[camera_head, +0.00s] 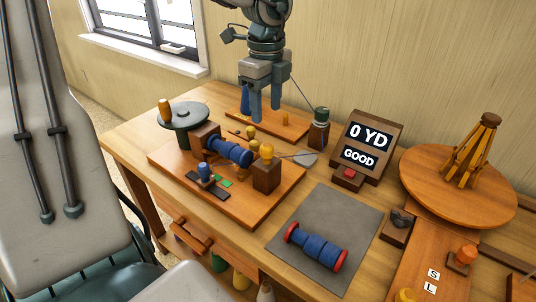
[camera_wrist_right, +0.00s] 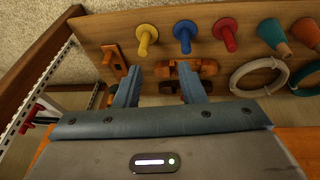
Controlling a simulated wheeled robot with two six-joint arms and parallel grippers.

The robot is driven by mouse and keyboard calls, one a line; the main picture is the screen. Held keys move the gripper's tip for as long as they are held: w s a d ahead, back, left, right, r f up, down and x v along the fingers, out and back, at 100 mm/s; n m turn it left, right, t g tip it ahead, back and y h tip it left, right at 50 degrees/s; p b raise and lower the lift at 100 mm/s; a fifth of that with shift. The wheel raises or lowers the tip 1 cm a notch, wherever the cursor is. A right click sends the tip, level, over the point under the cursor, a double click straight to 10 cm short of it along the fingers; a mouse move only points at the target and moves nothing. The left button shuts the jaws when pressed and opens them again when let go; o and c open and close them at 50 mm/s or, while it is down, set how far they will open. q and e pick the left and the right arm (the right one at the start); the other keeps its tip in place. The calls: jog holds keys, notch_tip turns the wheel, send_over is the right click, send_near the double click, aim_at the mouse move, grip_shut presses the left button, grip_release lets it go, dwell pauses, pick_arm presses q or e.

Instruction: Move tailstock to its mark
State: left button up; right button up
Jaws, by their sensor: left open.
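The winder's wooden base (camera_head: 185,178) stands on the bench. A wooden block with a yellow knob on top, which looks like the tailstock (camera_head: 266,174), stands at its right end. A blue-wound spool (camera_head: 229,152) lies between it and the headstock block (camera_head: 204,140). Small green marks (camera_head: 226,183) show on the base by a dark strip. My left gripper (camera_head: 265,116) points down, open and empty, behind the winder over a small board (camera_head: 290,128), apart from the tailstock. My right gripper (camera_wrist_right: 160,84) has its fingers apart in the right wrist view, with nothing visibly held.
A grey mat (camera_head: 338,222) bears a blue spool with red ends (camera_head: 316,246). A display (camera_head: 366,146) reads 0 YD, GOOD. A round wooden stand (camera_head: 415,172) is at right. In the wrist view, a rack board (camera_wrist_right: 100,32) carries coloured pegs and rings close to my right gripper.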

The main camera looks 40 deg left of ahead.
aim_at(267, 145)
pick_arm(q)
jog(key=shift+f, duration=0.75)
notch_tip(267, 145, down, 8)
jog(key=shift+f, duration=0.95)
pick_arm(e)
jog(key=shift+s+r, duration=0.25)
jog(key=shift+r, duration=0.4)
